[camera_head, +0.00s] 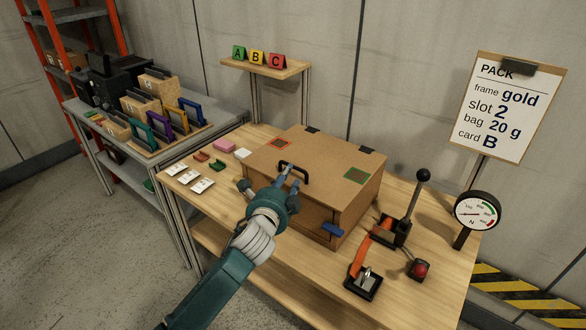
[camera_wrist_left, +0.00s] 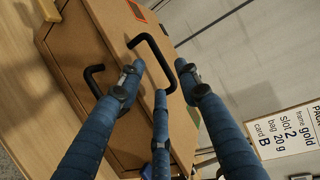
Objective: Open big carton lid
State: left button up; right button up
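The big brown carton (camera_head: 320,160) stands on the wooden table, its lid (camera_head: 318,155) lying flat and closed. A black arched handle (camera_head: 296,166) sits on the lid near its front edge; it also shows in the left wrist view (camera_wrist_left: 151,41). My left gripper (camera_head: 288,177) is right at this handle. In the left wrist view its three blue fingers (camera_wrist_left: 160,84) are spread, with the handle's arch between and just beyond the tips. I cannot tell whether any finger touches it. My right gripper is not in view.
A second black handle (camera_wrist_left: 92,80) sticks out of the carton's side. A blue tab (camera_head: 332,230) is on the front. Small cards (camera_head: 189,176) lie to the left.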

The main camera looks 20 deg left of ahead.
pick_arm(q)
jog(key=w, duration=0.2)
jog(key=w+f, duration=0.1)
jog(key=w, duration=0.4)
jog(key=shift+w+a+f, duration=0.25)
jog(key=shift+s, duration=0.1)
grip_shut()
